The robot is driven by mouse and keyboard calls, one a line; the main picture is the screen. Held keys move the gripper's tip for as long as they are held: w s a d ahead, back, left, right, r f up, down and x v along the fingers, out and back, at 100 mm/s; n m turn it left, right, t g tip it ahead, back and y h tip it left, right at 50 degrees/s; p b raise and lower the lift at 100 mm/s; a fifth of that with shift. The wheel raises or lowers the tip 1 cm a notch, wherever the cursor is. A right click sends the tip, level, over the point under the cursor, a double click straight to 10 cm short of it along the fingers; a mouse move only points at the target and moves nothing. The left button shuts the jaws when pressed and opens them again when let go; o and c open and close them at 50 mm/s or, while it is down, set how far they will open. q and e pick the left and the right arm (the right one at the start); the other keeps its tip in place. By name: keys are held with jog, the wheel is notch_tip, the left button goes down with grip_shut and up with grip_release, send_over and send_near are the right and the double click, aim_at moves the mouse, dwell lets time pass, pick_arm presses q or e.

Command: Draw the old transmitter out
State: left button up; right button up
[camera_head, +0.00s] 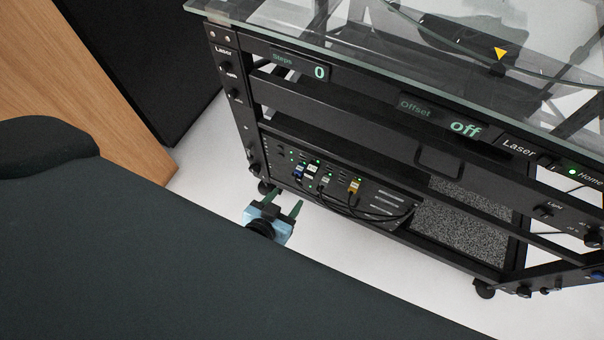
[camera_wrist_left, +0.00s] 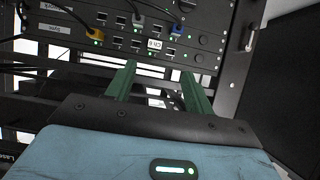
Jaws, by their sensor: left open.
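My left gripper (camera_head: 287,200) is open and empty, below and in front of the black port panel. In the left wrist view its two green fingers (camera_wrist_left: 158,68) point at the panel with a gap between them. A small white-labelled piece (camera_wrist_left: 155,44), reading something like "Ch 6", sits in a port beyond that gap; it also shows in the head view (camera_head: 312,168). It may be the old transmitter, but I cannot be sure. The fingers look apart from it. My right gripper is not in view.
A blue plug (camera_head: 298,175) and a yellow plug (camera_head: 353,186) with dark cables sit near the white piece. The black turntable frame (camera_head: 340,100) has a glass top (camera_head: 290,22). A wooden panel (camera_head: 90,90) stands at left; white floor (camera_head: 205,165) lies between.

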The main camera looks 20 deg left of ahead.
pick_arm(q)
jog(key=t+b, duration=0.1)
jog(key=b, duration=0.2)
send_near(312, 168)
jog(key=shift+w+f, duration=0.2)
jog(key=shift+w, duration=0.3)
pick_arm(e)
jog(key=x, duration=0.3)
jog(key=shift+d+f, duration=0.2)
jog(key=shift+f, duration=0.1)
pick_arm(q)
jog(key=shift+w, duration=0.1)
jog(key=b+x, duration=0.2)
jog(key=x, duration=0.4)
jog(key=shift+w+f, duration=0.1)
jog(key=shift+f, duration=0.1)
jog(key=shift+w+f, duration=0.15)
jog(key=shift+w, duration=0.45)
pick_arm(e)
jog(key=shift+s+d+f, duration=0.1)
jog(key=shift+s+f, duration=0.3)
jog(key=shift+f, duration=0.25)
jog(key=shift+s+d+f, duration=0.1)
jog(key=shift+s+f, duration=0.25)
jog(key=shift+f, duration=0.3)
pick_arm(q)
jog(key=shift+c, duration=0.2)
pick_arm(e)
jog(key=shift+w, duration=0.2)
